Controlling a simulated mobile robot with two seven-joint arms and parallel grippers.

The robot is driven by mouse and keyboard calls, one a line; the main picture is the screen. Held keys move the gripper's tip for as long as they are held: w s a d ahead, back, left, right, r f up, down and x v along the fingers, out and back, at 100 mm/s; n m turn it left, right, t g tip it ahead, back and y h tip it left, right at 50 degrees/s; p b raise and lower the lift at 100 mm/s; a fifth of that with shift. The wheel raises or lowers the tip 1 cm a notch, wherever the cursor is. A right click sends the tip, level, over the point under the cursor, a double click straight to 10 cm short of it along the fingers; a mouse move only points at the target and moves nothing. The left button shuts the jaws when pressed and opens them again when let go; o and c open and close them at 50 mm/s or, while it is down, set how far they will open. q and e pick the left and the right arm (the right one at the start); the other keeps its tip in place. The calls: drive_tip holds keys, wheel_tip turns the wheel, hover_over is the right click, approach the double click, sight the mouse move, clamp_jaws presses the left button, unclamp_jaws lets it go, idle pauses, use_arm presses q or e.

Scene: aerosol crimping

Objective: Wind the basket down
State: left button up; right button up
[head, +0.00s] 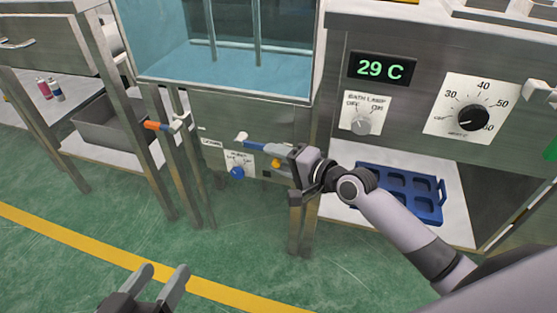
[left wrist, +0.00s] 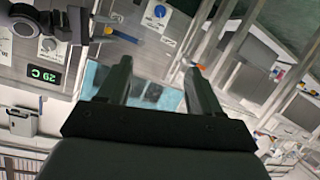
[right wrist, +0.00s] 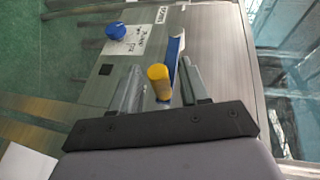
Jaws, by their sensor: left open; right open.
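A yellow handle knob (right wrist: 157,74) stands out between the spread fingers of my right gripper (right wrist: 160,88), in front of a blue bar (right wrist: 175,52). I cannot tell whether the fingers touch it. In the head view my right gripper (head: 275,153) is at the front panel under the tank, with a bit of the yellow knob (head: 275,163) below it. The glass water tank (head: 170,50) holds upright metal rods (head: 257,30); the basket itself does not show clearly. My left gripper (head: 160,277) is open and empty, low at the front over the floor.
The panel has a blue knob (head: 236,172). An orange handle (head: 152,126) sits left of it. To the right are a temperature display (head: 382,69) reading 29 C, a black dial (head: 473,117) and a blue tray (head: 400,188) on a shelf. The floor in front is clear.

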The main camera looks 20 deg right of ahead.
clamp_jaws()
